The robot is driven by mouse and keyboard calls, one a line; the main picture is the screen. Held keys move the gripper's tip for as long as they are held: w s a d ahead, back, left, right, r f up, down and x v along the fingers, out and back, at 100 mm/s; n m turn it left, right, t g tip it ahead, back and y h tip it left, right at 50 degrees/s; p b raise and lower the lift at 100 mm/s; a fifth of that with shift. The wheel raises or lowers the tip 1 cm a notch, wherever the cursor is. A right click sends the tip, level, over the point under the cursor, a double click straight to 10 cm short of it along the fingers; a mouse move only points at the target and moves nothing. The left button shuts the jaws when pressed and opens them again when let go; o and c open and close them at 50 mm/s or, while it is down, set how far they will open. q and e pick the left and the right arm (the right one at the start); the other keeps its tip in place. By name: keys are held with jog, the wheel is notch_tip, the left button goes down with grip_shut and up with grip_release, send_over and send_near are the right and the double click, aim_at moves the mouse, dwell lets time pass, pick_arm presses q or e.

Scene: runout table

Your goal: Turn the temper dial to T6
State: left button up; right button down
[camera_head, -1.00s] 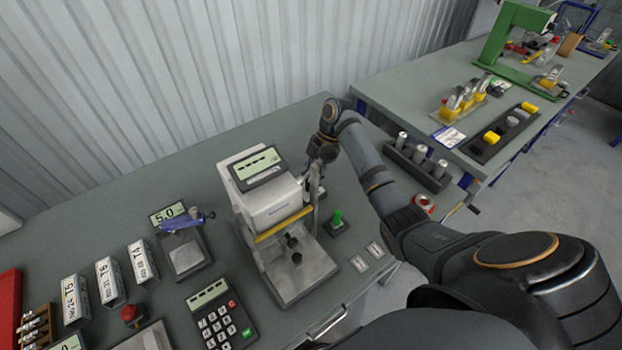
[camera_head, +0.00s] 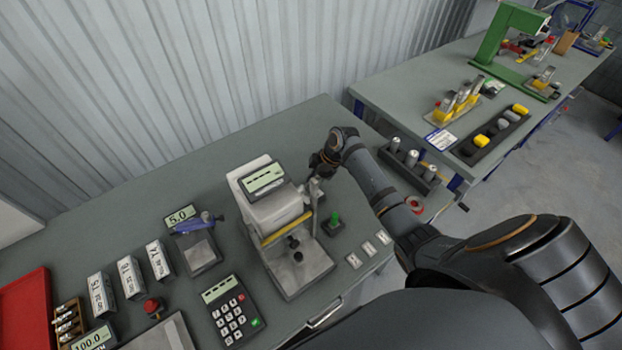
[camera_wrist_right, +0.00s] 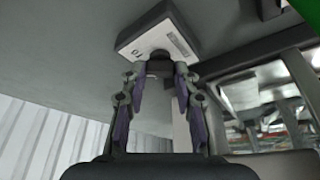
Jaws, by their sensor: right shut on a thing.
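The tester (camera_head: 277,218) is a white machine with a display on top, standing on the grey bench. My right gripper (camera_head: 316,188) is at the tester's right side. In the right wrist view, the right gripper's two fingers (camera_wrist_right: 160,78) close on a small dark round knob, the temper dial (camera_wrist_right: 158,57), below a pale plate (camera_wrist_right: 158,38) with a marking too small and turned to read surely. The dial's pointer and setting cannot be made out. In the head view the dial is hidden. My left gripper is not in view.
A green button (camera_head: 335,218) and small white cards (camera_head: 369,249) lie right of the tester. A keypad (camera_head: 231,314), a blue-handled tool (camera_head: 197,224), labelled blocks (camera_head: 130,278) and a red tray (camera_head: 27,305) are to the left. A rack of grey cylinders (camera_head: 409,160) stands beyond my arm.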

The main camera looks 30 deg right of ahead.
jog(key=shift+r+m+t+p, duration=0.1)
jog(key=shift+m+t+p, duration=0.2)
jog(key=shift+m+p, duration=0.25)
jog(key=c, duration=1)
grip_release()
jog(key=v, duration=1.2)
